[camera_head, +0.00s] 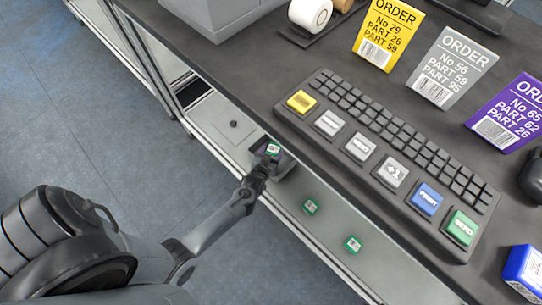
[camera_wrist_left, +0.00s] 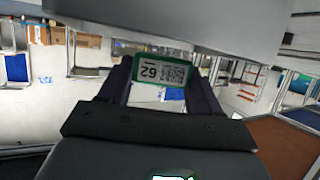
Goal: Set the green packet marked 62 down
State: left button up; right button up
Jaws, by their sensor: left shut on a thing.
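The green packet marked 62 (camera_wrist_left: 163,72) is between the two fingers of my left gripper (camera_wrist_left: 160,90) in the left wrist view, its number upside down. In the head view the packet (camera_head: 273,149) shows small at the tip of my left gripper (camera_head: 269,155), which is shut on it by the desk's front edge, over the lower grey shelf (camera_head: 325,235). Whether the packet touches anything below is hard to tell. Two similar green packets (camera_head: 310,206) (camera_head: 353,244) lie on that shelf, their numbers too small to read. My right gripper is not in view.
The dark desk (camera_head: 290,75) holds a black keyboard (camera_head: 395,150) with large coloured keys. Yellow (camera_head: 385,30), grey (camera_head: 455,65) and purple (camera_head: 512,115) order cards stand behind it. A blue box (camera_head: 522,268) is at the right. Open floor (camera_head: 70,120) lies left.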

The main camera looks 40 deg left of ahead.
pick_arm(q)
jog(key=shift+f+b, duration=0.45)
jog(key=shift+f, duration=0.45)
jog(key=shift+a+f+b, duration=0.15)
jog(key=shift+f+b, duration=0.1)
jog(key=shift+b, duration=0.05)
jog(key=shift+s+a, duration=0.1)
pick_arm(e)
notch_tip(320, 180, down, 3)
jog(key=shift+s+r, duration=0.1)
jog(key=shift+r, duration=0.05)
pick_arm(q)
jog(key=shift+f+b, duration=0.4)
jog(key=shift+f, duration=0.2)
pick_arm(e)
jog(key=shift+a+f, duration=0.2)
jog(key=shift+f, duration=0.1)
pick_arm(q)
jog(key=o, duration=1.2)
jog(key=shift+c, duration=0.2)
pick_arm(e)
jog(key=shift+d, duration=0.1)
